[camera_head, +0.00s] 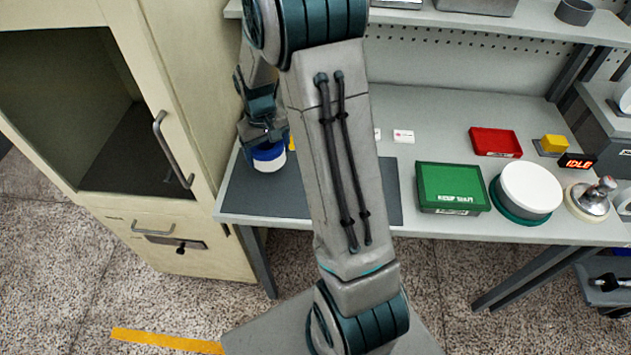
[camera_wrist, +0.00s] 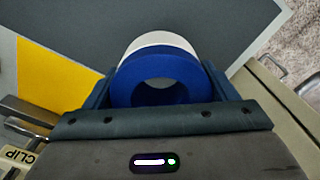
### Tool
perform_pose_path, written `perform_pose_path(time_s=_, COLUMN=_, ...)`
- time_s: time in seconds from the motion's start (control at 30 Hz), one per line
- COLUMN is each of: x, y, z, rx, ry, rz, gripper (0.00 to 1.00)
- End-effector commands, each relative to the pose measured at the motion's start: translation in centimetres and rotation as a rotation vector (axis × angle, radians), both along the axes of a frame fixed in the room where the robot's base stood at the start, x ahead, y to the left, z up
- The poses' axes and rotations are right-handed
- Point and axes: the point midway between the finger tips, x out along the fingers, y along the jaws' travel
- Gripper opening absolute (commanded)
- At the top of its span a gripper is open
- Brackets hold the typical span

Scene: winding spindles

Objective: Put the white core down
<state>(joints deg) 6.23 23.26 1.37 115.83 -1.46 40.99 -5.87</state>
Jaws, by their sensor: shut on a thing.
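The white core (camera_head: 269,164) shows at the left of the table in the head view, over or on the dark grey mat (camera_head: 240,195). It is a short hollow cylinder with a blue end. In the wrist view the white core (camera_wrist: 160,41) shows its blue ring face towards me, with the white part beyond. My gripper (camera_head: 265,145) is shut on it, with one finger on each side, as the wrist view of my gripper (camera_wrist: 160,85) shows. I cannot tell whether its underside touches the mat. My arm hides part of the mat.
A cream cabinet (camera_head: 190,80) with an open compartment stands left, close to my gripper. A yellow patch (camera_wrist: 60,75) lies beside the core. A green box (camera_head: 450,185), red tray (camera_head: 495,141) and white round-topped object (camera_head: 531,187) stand right. A shelf (camera_head: 490,22) runs above the table's back.

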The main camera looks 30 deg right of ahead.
Motion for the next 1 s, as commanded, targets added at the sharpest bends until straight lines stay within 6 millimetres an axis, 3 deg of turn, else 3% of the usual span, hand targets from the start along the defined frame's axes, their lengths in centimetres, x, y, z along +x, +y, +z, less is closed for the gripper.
perform_pose_path(time_s=0.03, x=0.0, y=-2.0, z=-0.1, rx=-0.003, ry=-0.005, rz=-0.008, gripper=0.53)
perform_pose_path(time_s=0.17, x=-0.8, y=-6.9, z=1.0, rx=-0.007, ry=-0.004, rz=0.007, gripper=0.53)
perform_pose_path(time_s=0.3, x=-2.7, y=-12.3, z=2.5, rx=-0.008, ry=-0.003, rz=0.036, gripper=0.53)
perform_pose_path(time_s=0.5, x=-5.7, y=-17.4, z=4.6, rx=0.000, ry=-0.003, rz=0.081, gripper=0.53)
perform_pose_path(time_s=0.67, x=-7.2, y=-19.2, z=5.6, rx=0.005, ry=-0.003, rz=0.104, gripper=0.53)
perform_pose_path(time_s=0.77, x=-7.6, y=-19.1, z=5.6, rx=0.007, ry=-0.002, rz=0.113, gripper=0.53)
perform_pose_path(time_s=1.0, x=-8.1, y=-14.8, z=3.2, rx=0.009, ry=0.000, rz=0.118, gripper=0.53)
